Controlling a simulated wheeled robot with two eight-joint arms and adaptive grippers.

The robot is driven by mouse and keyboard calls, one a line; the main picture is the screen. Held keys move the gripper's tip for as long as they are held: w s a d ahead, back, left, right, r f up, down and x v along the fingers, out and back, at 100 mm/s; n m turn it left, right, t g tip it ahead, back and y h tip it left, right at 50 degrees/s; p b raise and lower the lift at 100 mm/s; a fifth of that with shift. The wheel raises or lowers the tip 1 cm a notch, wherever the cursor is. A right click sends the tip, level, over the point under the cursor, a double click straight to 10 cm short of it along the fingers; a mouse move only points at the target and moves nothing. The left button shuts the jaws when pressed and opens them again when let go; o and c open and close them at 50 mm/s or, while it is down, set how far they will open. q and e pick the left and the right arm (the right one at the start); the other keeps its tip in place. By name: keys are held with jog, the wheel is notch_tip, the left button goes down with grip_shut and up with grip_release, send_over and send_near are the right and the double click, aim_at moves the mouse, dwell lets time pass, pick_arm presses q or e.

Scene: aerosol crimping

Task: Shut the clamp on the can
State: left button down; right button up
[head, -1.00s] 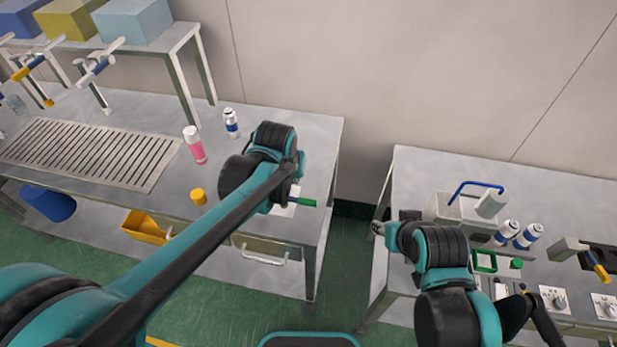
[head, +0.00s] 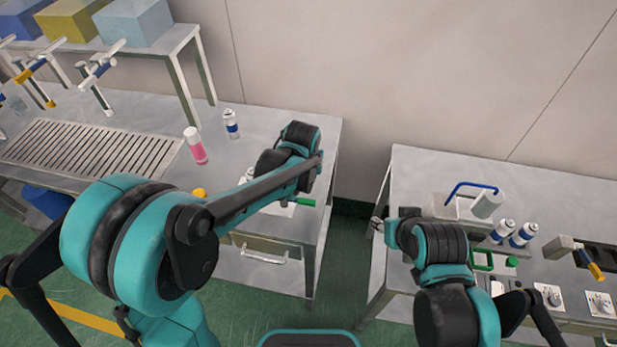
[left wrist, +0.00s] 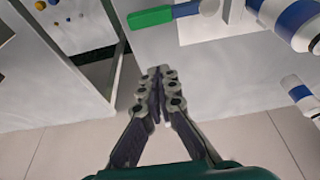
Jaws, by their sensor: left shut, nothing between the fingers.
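The clamp's green handle (head: 306,201) sticks out to the right on the left table; my left arm hides most of the clamp. In the left wrist view the green handle (left wrist: 152,17) joins a grey-blue bar over a pale plate (left wrist: 205,27). A blue-and-white can (left wrist: 290,20) is partly cut off at that view's upper right. My left gripper (left wrist: 158,80) is shut and empty, its tips below the handle in the picture and apart from it. In the head view it is hidden behind my arm. My right gripper (head: 377,224) hangs by the right table, away from the clamp.
On the left table (head: 130,105) stand a pink-and-white can (head: 195,146) and a blue-and-white can (head: 231,124). A second can (left wrist: 303,96) shows in the wrist view. The right table (head: 420,170) holds two cans and fixtures. A gap separates the tables.

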pick_arm(q)
jog(key=b+x, duration=0.1)
jog(key=x, duration=0.5)
jog(key=shift+f, duration=0.1)
jog(key=s, duration=0.4)
jog(key=shift+a+r+b, duration=0.3)
jog(key=shift+a+b, duration=0.1)
